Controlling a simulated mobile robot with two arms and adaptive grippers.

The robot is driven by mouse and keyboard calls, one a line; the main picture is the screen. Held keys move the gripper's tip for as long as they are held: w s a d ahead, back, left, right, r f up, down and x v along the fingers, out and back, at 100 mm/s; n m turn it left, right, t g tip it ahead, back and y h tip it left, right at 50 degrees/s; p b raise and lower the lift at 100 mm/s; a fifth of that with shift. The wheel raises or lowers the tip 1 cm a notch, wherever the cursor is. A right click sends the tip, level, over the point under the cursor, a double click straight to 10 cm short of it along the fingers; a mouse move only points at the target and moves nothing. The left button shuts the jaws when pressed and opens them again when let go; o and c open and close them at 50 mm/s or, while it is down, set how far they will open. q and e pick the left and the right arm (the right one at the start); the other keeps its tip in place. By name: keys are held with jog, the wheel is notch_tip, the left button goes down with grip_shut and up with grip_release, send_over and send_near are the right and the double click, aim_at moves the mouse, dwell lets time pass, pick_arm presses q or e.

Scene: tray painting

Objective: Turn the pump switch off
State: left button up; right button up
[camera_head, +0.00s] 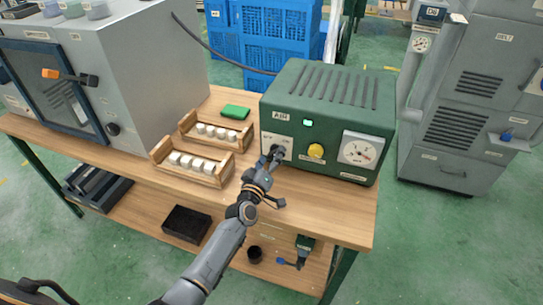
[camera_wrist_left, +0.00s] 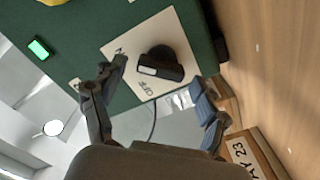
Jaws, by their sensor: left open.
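The pump unit (camera_head: 330,110) is a dark green box labelled AIR on the workbench. Its pump switch (camera_wrist_left: 162,64) is a black rotary knob with a white mark, on a white plate (camera_wrist_left: 122,44) with small lettering. A green lamp (camera_head: 308,122) on the box is lit; it also shows in the left wrist view (camera_wrist_left: 38,48). My left gripper (camera_head: 272,154) is open in front of the plate and partly hides the switch in the head view. In the left wrist view its fingers (camera_wrist_left: 158,76) are on either side of the knob; contact cannot be told. My right gripper is out of view.
A yellow knob (camera_head: 316,151) and a round gauge (camera_head: 360,150) are right of the switch. Wooden racks with white jars (camera_head: 190,167) stand left of my gripper. A grey cabinet (camera_head: 140,70) fills the bench's left. The front right bench top (camera_head: 330,210) is clear.

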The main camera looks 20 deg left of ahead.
pick_arm(q)
jog(key=shift+w, duration=0.45)
jog(key=c, duration=1.2)
